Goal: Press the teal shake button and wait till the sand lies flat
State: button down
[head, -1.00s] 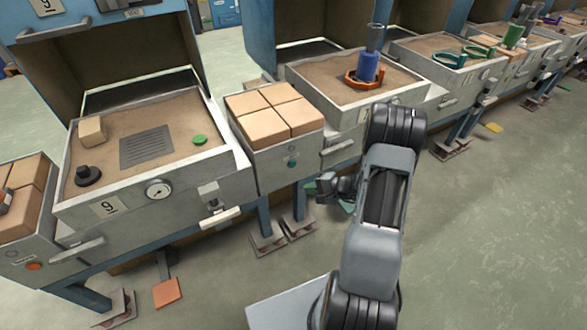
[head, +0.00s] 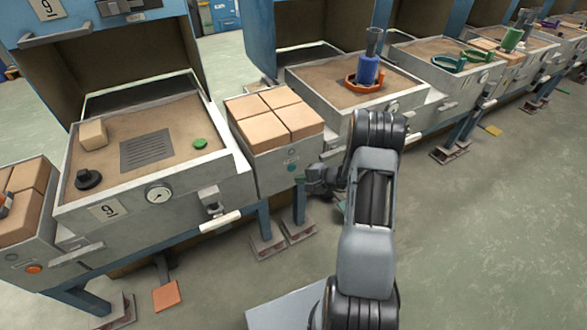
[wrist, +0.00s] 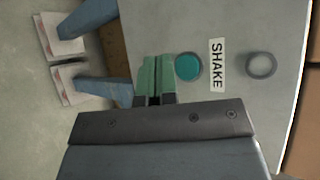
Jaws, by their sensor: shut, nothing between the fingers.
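The teal shake button (head: 291,167) sits on the front face of the block-topped cabinet between two sand trays. In the wrist view the round teal button (wrist: 188,67) is just right of my fingertips, beside a white SHAKE label (wrist: 217,65). My gripper (head: 303,178) is near that face, slightly right of and below the button; its green fingers (wrist: 153,78) are shut and empty. I cannot tell whether they touch the panel. The sand (head: 180,115) in the left tray looks slightly uneven, with a block, a grille and a dark knob in it.
A grey ring (wrist: 261,65) is on the panel beyond the label. Tan blocks (head: 262,104) fill the cabinet top. The right tray (head: 345,118) holds a blue cylinder in an orange ring. A white handle (head: 220,221) juts out at left. Open floor lies to the right.

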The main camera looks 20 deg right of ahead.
jog(key=shift+w+a+b, duration=0.1)
jog(key=shift+w+b, duration=0.25)
jog(key=shift+w, duration=0.75)
jog(key=shift+w+f+b, duration=0.1)
jog(key=shift+w+b, duration=0.1)
jog(key=shift+b, duration=0.1)
dwell(1.2)
jog(key=shift+w, duration=0.2)
jog(key=shift+w+a+b, duration=0.1)
jog(key=shift+w+b, duration=0.35)
dwell(0.7)
jog(key=shift+s, duration=0.85)
jog(key=shift+s+d+b, duration=0.2)
jog(key=shift+s+b, duration=0.1)
jog(key=shift+s, duration=0.95)
jog(key=shift+s+d+b, duration=0.2)
jog(key=shift+s+b, duration=0.05)
jog(key=shift+s, duration=1)
